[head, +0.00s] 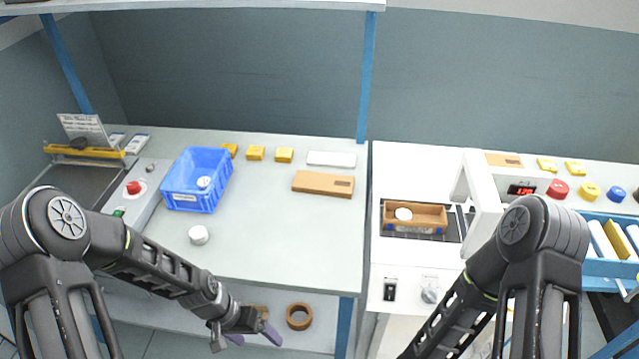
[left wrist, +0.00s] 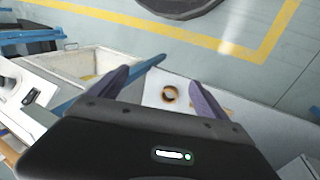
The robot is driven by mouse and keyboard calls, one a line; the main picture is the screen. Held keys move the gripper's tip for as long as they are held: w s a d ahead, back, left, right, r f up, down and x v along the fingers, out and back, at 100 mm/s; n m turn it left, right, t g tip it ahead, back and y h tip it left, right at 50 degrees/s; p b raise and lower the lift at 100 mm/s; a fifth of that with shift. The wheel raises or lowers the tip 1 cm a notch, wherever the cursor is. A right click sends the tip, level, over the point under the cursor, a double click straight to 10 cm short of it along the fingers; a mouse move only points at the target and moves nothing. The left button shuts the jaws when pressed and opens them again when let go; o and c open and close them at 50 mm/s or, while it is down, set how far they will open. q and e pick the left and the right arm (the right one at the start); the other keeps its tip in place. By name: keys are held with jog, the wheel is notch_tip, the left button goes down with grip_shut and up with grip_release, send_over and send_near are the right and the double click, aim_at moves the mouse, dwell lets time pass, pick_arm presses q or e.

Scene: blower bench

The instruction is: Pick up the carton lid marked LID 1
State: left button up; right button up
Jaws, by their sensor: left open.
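A flat brown carton lid (head: 323,184) with a small dark mark lies on the left bench, right of its middle; the mark is too small to read. Another flat brown piece (head: 505,160) with a dark mark lies on top of the machine at the right, also unreadable. My left gripper (head: 246,338) is open and empty, low in front of the bench edge, well below and left of the bench lid. In the left wrist view its purple fingers (left wrist: 160,78) are spread apart with nothing between them. My right arm enters at the right; its gripper is out of frame.
A blue bin (head: 193,203) holds a white round part; another (head: 198,235) stands near the front edge. Yellow boxes (head: 255,153) and a white flat piece (head: 331,159) lie behind the lid. An open carton (head: 414,217) sits on the right machine. A tape roll (head: 299,316) lies below.

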pick_arm(q)
jog(key=s+d+f+n+b, duration=0.1)
jog(key=s+d+f+n, duration=0.1)
jog(key=s+d+f, duration=0.3)
jog(key=s+d+f+n+b, duration=0.1)
jog(key=s+f+n+b, duration=0.15)
jog(key=s, duration=0.55)
notch_tip(320, 180, down, 7)
jog(key=d+m+b, duration=0.1)
jog(key=d+b, duration=0.2)
jog(key=b, duration=0.3)
jog(key=shift+w+b, duration=0.3)
jog(key=shift+w, duration=0.1)
pick_arm(e)
notch_tip(320, 180, down, 9)
jog(key=w, duration=0.1)
jog(key=shift+a, duration=0.2)
pick_arm(q)
jog(key=shift+r+m, duration=0.1)
jog(key=shift+m, duration=0.15)
jog(key=shift+c, duration=0.4)
pick_arm(e)
jog(key=shift+c, duration=0.4)
